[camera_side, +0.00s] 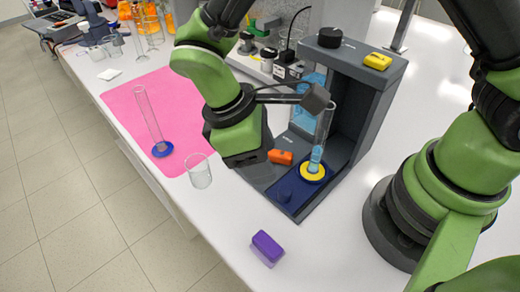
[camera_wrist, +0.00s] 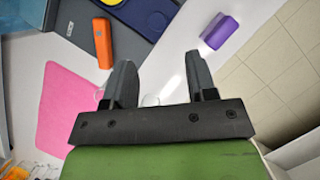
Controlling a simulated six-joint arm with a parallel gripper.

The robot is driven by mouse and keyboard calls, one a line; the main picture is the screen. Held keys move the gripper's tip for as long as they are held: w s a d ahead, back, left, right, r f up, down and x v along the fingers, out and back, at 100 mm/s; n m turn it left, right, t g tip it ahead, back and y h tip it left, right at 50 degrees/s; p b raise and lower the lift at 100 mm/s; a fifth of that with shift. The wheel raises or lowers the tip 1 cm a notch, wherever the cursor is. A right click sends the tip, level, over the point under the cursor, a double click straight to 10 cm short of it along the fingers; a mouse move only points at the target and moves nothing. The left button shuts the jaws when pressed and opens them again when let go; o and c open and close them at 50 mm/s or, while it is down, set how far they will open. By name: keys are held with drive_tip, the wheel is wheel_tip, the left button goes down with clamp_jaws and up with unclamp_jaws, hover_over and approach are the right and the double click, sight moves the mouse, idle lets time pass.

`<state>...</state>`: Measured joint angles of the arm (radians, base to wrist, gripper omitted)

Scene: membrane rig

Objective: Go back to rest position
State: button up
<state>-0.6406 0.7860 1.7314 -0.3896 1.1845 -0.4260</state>
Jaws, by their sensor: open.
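My gripper (camera_wrist: 160,72) is open in the wrist view, with nothing between its two grey fingers. In the side view my arm hangs over the table in front of the dark grey rig (camera_side: 371,100), and the fingers are hard to make out there. The rig holds a clear tube (camera_side: 325,130) with blue liquid, upright on a yellow ring (camera_side: 313,174) over a dark blue base plate (camera_side: 290,196). An orange block (camera_side: 281,157) lies on the rig's floor beside my gripper; it also shows in the wrist view (camera_wrist: 103,42).
A clear cylinder with a blue foot (camera_side: 162,149) stands on a pink mat (camera_side: 115,98). An empty beaker (camera_side: 200,172) stands near the front edge. A purple block (camera_side: 267,248) lies near that edge. A yellow block (camera_side: 378,61) and black knob (camera_side: 330,37) top the rig.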

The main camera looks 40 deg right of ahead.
drive_tip(key=shift+w+a+r, duration=0.1)
drive_tip(key=shift+r, duration=0.2)
drive_tip(key=d+r+m+t+y, duration=0.35)
drive_tip(key=d+r+m, duration=0.2)
drive_tip(key=r, duration=0.55)
drive_tip(key=s+d+r+m+t+y, duration=0.1)
drive_tip(key=s+d+r+m+t, duration=0.6)
drive_tip(key=s+r, duration=0.1)
drive_tip(key=shift+s+d+r+m+y, duration=0.2)
drive_tip(key=shift+s+d+m+y, duration=0.05)
drive_tip(key=shift+d+m+y, duration=0.1)
